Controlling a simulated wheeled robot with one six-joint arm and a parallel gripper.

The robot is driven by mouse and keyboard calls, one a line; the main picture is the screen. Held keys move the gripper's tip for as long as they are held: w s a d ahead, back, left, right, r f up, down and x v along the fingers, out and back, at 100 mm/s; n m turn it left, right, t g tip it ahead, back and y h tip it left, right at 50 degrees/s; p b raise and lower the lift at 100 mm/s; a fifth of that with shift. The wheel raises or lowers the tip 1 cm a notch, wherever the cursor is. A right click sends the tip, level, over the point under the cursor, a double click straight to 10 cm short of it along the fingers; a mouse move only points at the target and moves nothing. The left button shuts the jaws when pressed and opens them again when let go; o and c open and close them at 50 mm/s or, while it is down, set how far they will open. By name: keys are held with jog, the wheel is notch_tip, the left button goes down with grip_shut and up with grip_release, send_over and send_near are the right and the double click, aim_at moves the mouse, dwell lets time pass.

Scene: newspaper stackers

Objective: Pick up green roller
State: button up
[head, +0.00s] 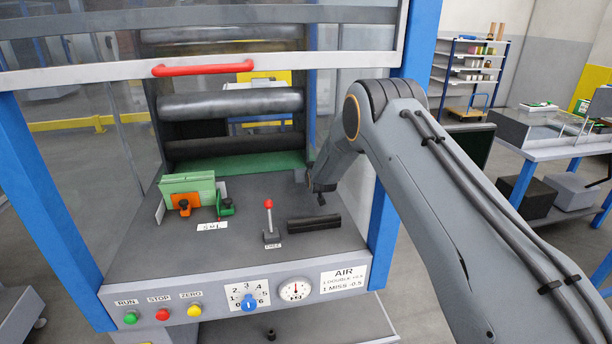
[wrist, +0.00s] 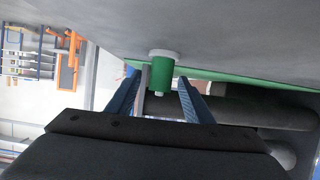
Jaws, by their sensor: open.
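The green roller (wrist: 161,73) is a short green cylinder with a grey collar at one end and a small pale tip at the other. In the wrist view its collar meets a dark grey surface. My gripper (wrist: 158,88) is open, with one blue finger to each side of the roller and a visible gap on both sides. I cannot tell how far the fingertips reach along it. In the head view my gripper (head: 318,190) is low over the right of the machine's deck (head: 265,240), and I cannot make out the roller there.
Green stock (head: 188,185) with an orange clamp (head: 184,202) is at the deck's left. A red-knobbed lever (head: 269,218) and a black bar (head: 314,222) are nearby. Dark rollers (head: 235,146) and a green strip (head: 240,164) lie behind. A blue post (head: 384,235) is at right.

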jog(key=c, duration=1.1)
jog(key=shift+c, duration=0.2)
